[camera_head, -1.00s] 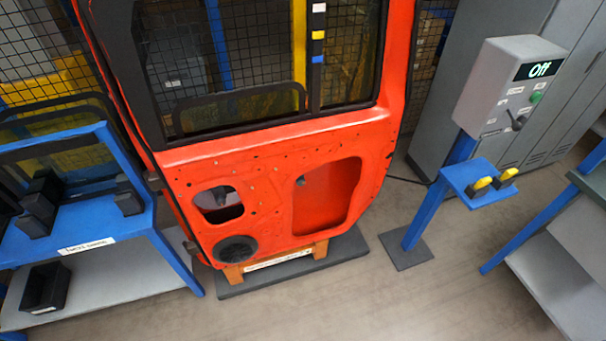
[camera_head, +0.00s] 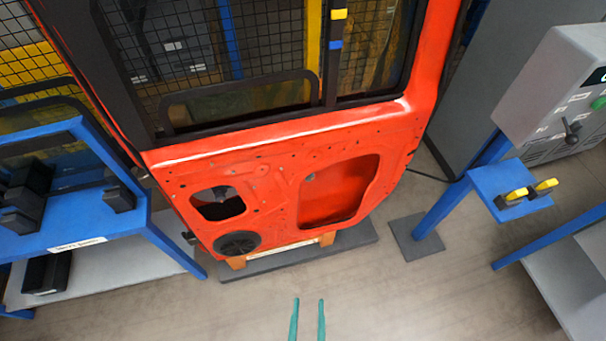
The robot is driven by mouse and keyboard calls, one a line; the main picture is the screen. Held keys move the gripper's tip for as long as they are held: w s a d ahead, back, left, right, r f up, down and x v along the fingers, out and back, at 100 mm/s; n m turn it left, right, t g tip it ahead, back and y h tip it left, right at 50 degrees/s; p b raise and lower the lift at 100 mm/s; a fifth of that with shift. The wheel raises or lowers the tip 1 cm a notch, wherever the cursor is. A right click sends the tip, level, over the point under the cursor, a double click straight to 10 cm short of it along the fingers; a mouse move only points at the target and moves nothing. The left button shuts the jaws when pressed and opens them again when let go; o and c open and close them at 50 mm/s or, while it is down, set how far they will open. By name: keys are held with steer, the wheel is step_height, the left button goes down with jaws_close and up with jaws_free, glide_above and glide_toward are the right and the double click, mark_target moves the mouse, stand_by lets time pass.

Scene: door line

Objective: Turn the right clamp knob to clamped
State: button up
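A grey control box (camera_head: 556,88) on a blue post stands at the right, with a black lever-like knob (camera_head: 571,131) and a green button (camera_head: 599,103). Below it, a blue shelf (camera_head: 488,181) carries two black and yellow handles, a left one (camera_head: 516,195) and a right one (camera_head: 544,187). I cannot tell which of these is the right clamp knob, and its labels are unreadable. My gripper (camera_head: 307,302) shows as two teal fingers at the bottom middle. They are apart with nothing between them, well left of the box and shelf.
An orange car door (camera_head: 280,165) stands on a dark base (camera_head: 300,259) ahead. A blue rack (camera_head: 65,240) with black blocks is at the left. A grey bench (camera_head: 570,280) with a blue leg is at the lower right. The floor in front is clear.

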steer(key=w+f, duration=0.6)
steer(key=w, duration=0.2)
steer(key=n+g+y, duration=0.2)
steer(key=n+y, duration=0.1)
steer(key=n, duration=0.3)
glide_toward(310, 178)
steer(key=x, duration=0.9)
steer(key=shift+f, duration=0.1)
steer(key=c, duration=0.8)
